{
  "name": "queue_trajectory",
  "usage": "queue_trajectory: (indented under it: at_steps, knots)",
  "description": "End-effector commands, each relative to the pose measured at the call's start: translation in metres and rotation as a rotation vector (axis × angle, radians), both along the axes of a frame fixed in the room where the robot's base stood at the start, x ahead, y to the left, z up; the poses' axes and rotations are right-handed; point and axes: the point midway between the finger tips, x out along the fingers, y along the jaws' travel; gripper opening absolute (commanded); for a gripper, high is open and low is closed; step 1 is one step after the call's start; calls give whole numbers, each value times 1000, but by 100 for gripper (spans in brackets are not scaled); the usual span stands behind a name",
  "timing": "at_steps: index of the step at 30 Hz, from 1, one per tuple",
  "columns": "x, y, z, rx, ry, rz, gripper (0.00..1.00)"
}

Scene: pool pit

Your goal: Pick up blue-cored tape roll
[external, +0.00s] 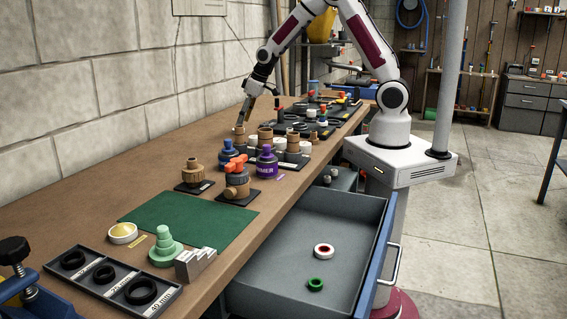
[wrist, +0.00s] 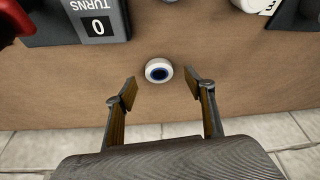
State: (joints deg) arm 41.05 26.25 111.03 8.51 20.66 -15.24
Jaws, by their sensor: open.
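The blue-cored tape roll (wrist: 150,65) is white with a dark blue centre and lies flat on the brown bench in the wrist view. My gripper (wrist: 161,84) is open and empty above the bench. Its two fingers point towards the roll, which appears just ahead of the gap between the fingertips, not visibly touched. In the external view my gripper (external: 245,112) reaches down over the far part of the bench, behind several fittings. I cannot make out the blue-cored roll there.
A dark block marked "TURNS 0" (wrist: 97,27) and a white item (wrist: 250,4) lie beyond the roll. Several fittings (external: 237,178) stand mid-bench. The open drawer (external: 285,285) holds a red-cored white roll (external: 324,246) and a green ring (external: 316,280). The green mat (external: 190,218) is largely bare.

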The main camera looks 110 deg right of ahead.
Motion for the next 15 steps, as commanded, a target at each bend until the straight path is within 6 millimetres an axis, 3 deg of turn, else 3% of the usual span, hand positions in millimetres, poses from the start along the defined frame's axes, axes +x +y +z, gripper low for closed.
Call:
queue_trajectory:
  at_steps: [9,15]
  knots:
    - [10,-9,-25,1,1,-1,54]
    - [13,-11,-31,-1,-1,0,54]
